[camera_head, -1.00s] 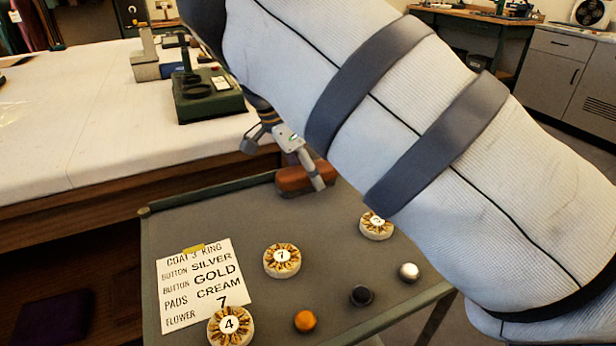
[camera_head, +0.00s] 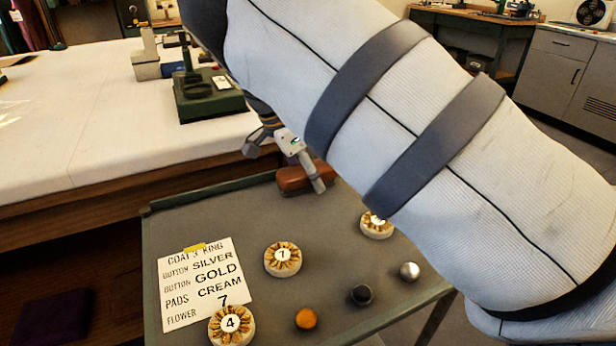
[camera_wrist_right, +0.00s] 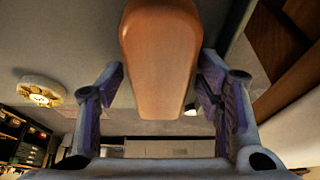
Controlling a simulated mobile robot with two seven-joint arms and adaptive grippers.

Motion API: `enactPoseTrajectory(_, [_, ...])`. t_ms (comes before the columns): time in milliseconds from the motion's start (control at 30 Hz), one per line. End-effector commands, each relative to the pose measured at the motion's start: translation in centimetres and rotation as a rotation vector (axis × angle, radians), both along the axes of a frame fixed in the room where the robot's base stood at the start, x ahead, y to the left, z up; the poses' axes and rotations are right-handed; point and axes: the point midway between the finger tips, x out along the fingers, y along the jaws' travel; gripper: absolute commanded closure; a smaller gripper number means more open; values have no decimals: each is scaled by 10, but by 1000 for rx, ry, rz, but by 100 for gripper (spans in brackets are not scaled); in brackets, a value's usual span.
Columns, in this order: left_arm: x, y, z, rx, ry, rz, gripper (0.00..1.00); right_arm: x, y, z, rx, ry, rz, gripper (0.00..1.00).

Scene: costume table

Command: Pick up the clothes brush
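The clothes brush (camera_head: 293,180) shows as a rounded brown block near the back edge of the grey side table (camera_head: 210,222). My right gripper (camera_head: 287,165) is at the brush, with one finger in front of it and the other up to its left. The fingers are spread. In the right wrist view the brush (camera_wrist_right: 160,60) lies between the fingers of my right gripper (camera_wrist_right: 162,80); firm contact cannot be made out. My right arm hides part of the table. My left gripper is not in view.
Round flower pads (camera_head: 283,259) (camera_head: 231,325) (camera_head: 377,225), an orange button (camera_head: 306,319), a black button (camera_head: 361,295), a silver button (camera_head: 409,271) and a note card (camera_head: 204,283) lie on the table. A large white-topped table (camera_head: 80,130) stands behind left.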

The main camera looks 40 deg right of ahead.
Motion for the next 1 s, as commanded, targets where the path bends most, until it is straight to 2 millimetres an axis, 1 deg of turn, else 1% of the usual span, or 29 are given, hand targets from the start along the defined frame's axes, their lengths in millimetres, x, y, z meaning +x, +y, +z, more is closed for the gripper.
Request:
enactPoseTrajectory(33, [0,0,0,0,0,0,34,0,0,0,0,0,0,57])
enactPoseTrajectory(67, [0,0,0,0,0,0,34,0,0,0,0,0,0,64])
enactPoseTrajectory(100, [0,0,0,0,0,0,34,0,0,0,0,0,0,73])
enactPoseTrajectory(167, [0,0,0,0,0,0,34,0,0,0,0,0,0,87])
enactPoseTrajectory(200, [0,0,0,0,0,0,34,0,0,0,0,0,0,91])
enactPoseTrajectory(467, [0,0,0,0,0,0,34,0,0,1,0,-1,0,91])
enactPoseTrajectory(567, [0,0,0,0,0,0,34,1,0,8,-1,-3,1,91])
enactPoseTrajectory(667, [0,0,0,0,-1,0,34,1,0,25,-2,-5,1,91])
enactPoseTrajectory(733, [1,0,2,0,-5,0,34,-1,3,44,-2,-6,1,91])
enactPoseTrajectory(900, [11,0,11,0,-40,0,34,-22,37,95,-3,-13,4,91])
enactPoseTrajectory(967, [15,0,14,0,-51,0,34,-31,52,109,-4,-12,4,91])
enactPoseTrajectory(1000, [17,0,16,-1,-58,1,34,-39,63,113,-3,-10,3,91])
